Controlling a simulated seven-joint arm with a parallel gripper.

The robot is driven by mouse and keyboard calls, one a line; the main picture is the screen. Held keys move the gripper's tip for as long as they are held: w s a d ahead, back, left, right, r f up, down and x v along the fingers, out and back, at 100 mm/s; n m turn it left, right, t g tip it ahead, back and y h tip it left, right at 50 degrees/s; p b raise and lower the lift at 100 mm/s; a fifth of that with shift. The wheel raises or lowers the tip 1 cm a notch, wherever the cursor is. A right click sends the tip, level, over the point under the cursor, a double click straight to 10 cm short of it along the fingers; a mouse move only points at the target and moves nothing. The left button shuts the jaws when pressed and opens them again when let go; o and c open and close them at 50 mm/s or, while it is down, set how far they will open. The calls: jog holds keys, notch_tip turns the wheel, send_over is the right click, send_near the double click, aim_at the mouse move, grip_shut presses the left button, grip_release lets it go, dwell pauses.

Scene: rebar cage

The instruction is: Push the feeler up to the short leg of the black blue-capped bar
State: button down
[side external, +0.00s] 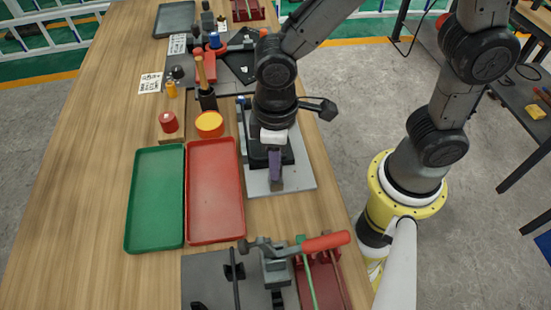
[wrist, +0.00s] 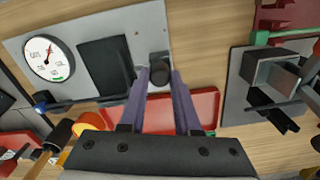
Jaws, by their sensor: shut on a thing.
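My gripper (wrist: 160,77) has two purple fingers, closed around a small dark round-ended knob (wrist: 159,69), which appears to be the feeler's. In the side external view the fingers (side external: 275,180) point down over the light grey plate (side external: 300,178). The plate also shows in the wrist view (wrist: 110,28), with a white dial gauge (wrist: 47,57) and a black block (wrist: 105,67). A thin black bar with a blue cap (wrist: 40,108) runs along the plate edge toward my left finger. The blue cap also shows in the side view (side external: 240,100). The bar's short leg is hard to make out near the fingers.
A red tray (side external: 215,190) and a green tray (side external: 155,200) lie left of the plate. A dark fixture with a red-handled lever (side external: 325,242) stands in front. A yellow-topped round part (side external: 209,124) and upright tools stand behind the trays.

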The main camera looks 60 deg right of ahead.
jog(key=shift+w+d+r, duration=0.1)
jog(key=shift+w, duration=0.05)
jog(key=shift+w+d, duration=0.45)
jog(key=c, duration=0.6)
grip_release()
notch_tip(320, 180, up, 14)
jog(key=shift+f, duration=0.1)
